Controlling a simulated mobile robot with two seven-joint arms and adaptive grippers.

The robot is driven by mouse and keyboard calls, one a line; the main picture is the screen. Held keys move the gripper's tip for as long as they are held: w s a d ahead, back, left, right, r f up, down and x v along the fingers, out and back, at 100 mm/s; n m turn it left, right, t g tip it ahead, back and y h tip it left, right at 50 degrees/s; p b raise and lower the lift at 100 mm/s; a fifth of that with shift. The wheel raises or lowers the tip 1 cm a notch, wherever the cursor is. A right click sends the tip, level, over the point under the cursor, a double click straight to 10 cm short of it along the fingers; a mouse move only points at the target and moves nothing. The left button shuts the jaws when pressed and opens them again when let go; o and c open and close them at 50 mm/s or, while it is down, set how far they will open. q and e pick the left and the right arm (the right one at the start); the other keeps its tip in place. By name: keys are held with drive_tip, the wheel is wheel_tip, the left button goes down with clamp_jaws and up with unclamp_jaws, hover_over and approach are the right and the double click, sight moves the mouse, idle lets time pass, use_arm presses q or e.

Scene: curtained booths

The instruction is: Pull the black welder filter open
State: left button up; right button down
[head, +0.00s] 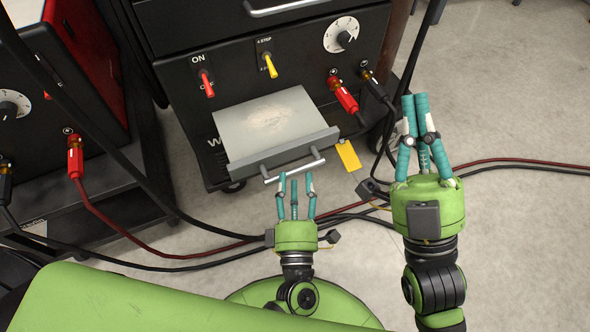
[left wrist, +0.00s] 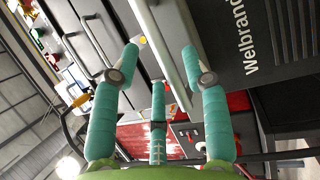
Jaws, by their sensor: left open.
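The black welder (head: 285,60) stands at the top middle of the head view. Its grey filter drawer (head: 272,118) sticks out from the lower front, with a dusty patch on top. A silver bar handle (head: 293,166) is on the drawer's front. My left gripper (head: 295,182) is open just in front of the handle, fingers pointing at it; whether they touch cannot be told. In the left wrist view the open gripper (left wrist: 160,70) has a pale bar (left wrist: 162,45) crossing between its fingertips. My right gripper (head: 415,102) has its fingertips together, empty, to the right of the welder.
Another black and red welder (head: 60,120) stands at the left. Red and black cables (head: 200,255) run across the floor near my left gripper. A yellow tag (head: 347,156) hangs right of the drawer. Open floor (head: 510,100) lies at the right.

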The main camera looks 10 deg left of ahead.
use_arm(q)
drive_tip(key=v, duration=0.8)
drive_tip(key=shift+s, duration=0.2)
